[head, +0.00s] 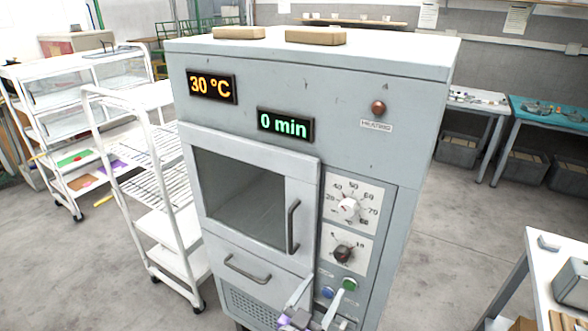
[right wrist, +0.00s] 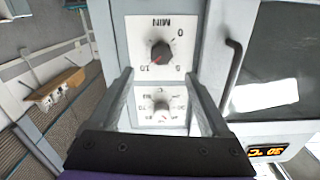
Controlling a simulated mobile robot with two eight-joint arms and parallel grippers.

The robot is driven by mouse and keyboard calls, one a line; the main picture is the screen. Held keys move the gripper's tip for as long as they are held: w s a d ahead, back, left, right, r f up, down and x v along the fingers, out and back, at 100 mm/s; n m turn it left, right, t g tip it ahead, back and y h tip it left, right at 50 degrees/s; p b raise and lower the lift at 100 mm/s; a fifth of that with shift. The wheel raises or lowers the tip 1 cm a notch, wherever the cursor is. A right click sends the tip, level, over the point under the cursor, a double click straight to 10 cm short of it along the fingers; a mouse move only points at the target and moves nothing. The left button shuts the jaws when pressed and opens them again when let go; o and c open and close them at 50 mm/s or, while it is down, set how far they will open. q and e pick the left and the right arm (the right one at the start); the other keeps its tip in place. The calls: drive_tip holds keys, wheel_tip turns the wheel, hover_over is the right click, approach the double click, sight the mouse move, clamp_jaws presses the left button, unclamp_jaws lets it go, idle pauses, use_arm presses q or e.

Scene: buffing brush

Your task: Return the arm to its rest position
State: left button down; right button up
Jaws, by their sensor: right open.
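My right gripper (head: 325,285) is at the bottom of the head view, in front of the lower control panel of a grey oven cabinet (head: 410,130). It is open and empty. In the right wrist view its two fingers (right wrist: 158,74) stand apart, with the minute dial (right wrist: 161,52) and the temperature dial (right wrist: 160,108) seen between them. A green button (head: 349,284) and a blue button (head: 328,292) are close by the fingertips in the head view; I cannot tell whether they touch. My left gripper is not in view.
The oven door (head: 240,190) with its handle (head: 293,226) is shut. The displays read 30 °C (head: 211,86) and 0 min (head: 285,125). A white rack cart (head: 150,190) stands left of the cabinet. A white table (head: 540,262) is at the right, with clear floor between.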

drive_tip(key=s+d+f+n+g+y, duration=0.25)
drive_tip(key=s+d+f+g, duration=0.3)
drive_tip(key=d, duration=0.45)
drive_tip(key=s+a+f+n+g+y, duration=0.1)
drive_tip(key=s+f+n+g+y, duration=0.2)
drive_tip(key=s+y, duration=0.4)
drive_tip(key=s+n+g, duration=0.1)
drive_tip(key=s+n, duration=0.1)
drive_tip(key=s, duration=0.3)
drive_tip(key=shift+s+f, duration=0.2)
drive_tip(key=shift+s, duration=0.05)
drive_tip(key=shift+a+n+y, duration=0.1)
drive_tip(key=shift+n+y, duration=0.15)
